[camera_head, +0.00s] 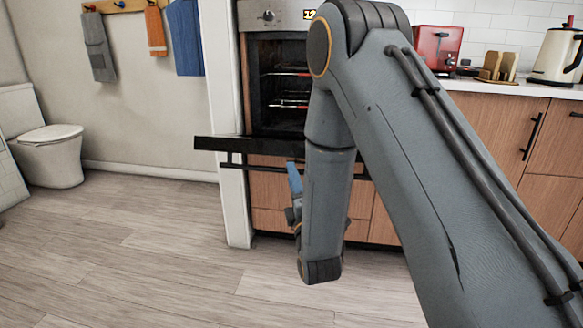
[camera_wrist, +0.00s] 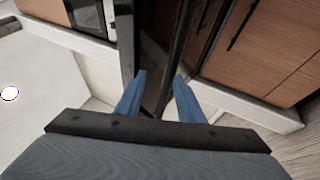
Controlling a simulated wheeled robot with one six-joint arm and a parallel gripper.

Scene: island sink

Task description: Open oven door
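The oven (camera_head: 290,85) stands behind my arm, its cavity and racks showing. Its black door (camera_head: 225,143) is folded down, roughly level, and seen edge-on. The dark handle bar (camera_head: 240,166) runs along just below the door edge. My gripper (camera_head: 294,168) is at the handle, mostly hidden by my arm, with a blue finger showing. In the wrist view, the two blue fingers of my gripper (camera_wrist: 156,82) are spread apart. The dark handle bar (camera_wrist: 178,60) runs between them, with visible gaps. I cannot tell whether either finger touches it.
Wooden cabinets (camera_head: 510,120) flank the oven on the right, under a counter with a red toaster (camera_head: 436,45) and a kettle (camera_head: 556,55). A white wall end (camera_head: 228,120) stands left of the oven. The wooden floor (camera_head: 130,240) at left is clear; a toilet (camera_head: 50,150) stands far left.

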